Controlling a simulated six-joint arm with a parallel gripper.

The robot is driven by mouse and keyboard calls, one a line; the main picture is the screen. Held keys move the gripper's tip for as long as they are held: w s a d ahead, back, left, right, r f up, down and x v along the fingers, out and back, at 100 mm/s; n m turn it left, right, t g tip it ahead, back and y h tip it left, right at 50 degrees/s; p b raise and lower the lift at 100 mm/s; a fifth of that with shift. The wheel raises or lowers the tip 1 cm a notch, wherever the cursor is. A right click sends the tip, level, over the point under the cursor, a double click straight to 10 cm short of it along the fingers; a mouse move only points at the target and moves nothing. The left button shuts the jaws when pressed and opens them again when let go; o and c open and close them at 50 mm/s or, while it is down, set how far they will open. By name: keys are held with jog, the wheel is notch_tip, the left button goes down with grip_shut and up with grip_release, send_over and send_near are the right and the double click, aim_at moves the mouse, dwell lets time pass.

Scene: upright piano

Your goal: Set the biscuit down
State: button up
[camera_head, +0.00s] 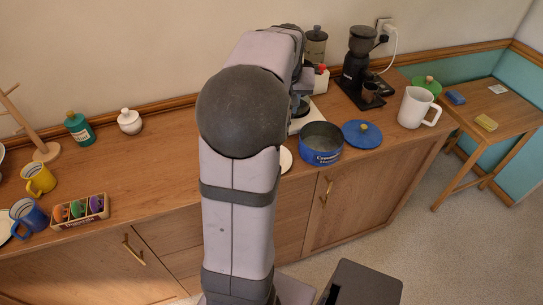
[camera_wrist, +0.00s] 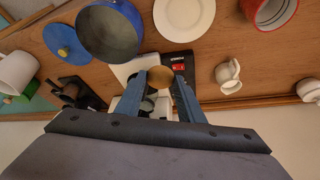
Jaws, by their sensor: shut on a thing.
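My gripper (camera_wrist: 160,80) is shut on a round golden-brown biscuit (camera_wrist: 160,76), held between its fingertips above a white appliance. In the head view my arm hides the gripper and biscuit. A blue tin (camera_head: 321,155) stands open on the counter; its inside shows dark in the wrist view (camera_wrist: 108,32). Its blue lid (camera_head: 361,134) with a yellow knob lies beside it and also shows in the wrist view (camera_wrist: 62,40). A white plate (camera_wrist: 184,18) lies near the tin, mostly hidden by my arm in the head view (camera_head: 286,159).
A tray of coloured items (camera_head: 79,212) is left. The left-middle counter is bare.

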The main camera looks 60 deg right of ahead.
jog(key=shift+n+t, duration=0.3)
jog(key=shift+n, duration=0.4)
jog(key=shift+w+a+f+p, duration=0.2)
jog(key=shift+a+f, duration=0.8)
jog(key=shift+f, duration=1.55)
jog(key=shift+w+a+f+p, duration=0.15)
jog(key=shift+a+f, duration=0.8)
jog(key=shift+f, duration=1.65)
jog(key=shift+w+a+f+p, duration=0.2)
jog(key=shift+a+f, duration=0.8)
jog(key=shift+f, duration=1.55)
jog(key=shift+f+b, duration=0.15)
jog(key=shift+b, duration=0.15)
jog(key=shift+o, duration=1.7)
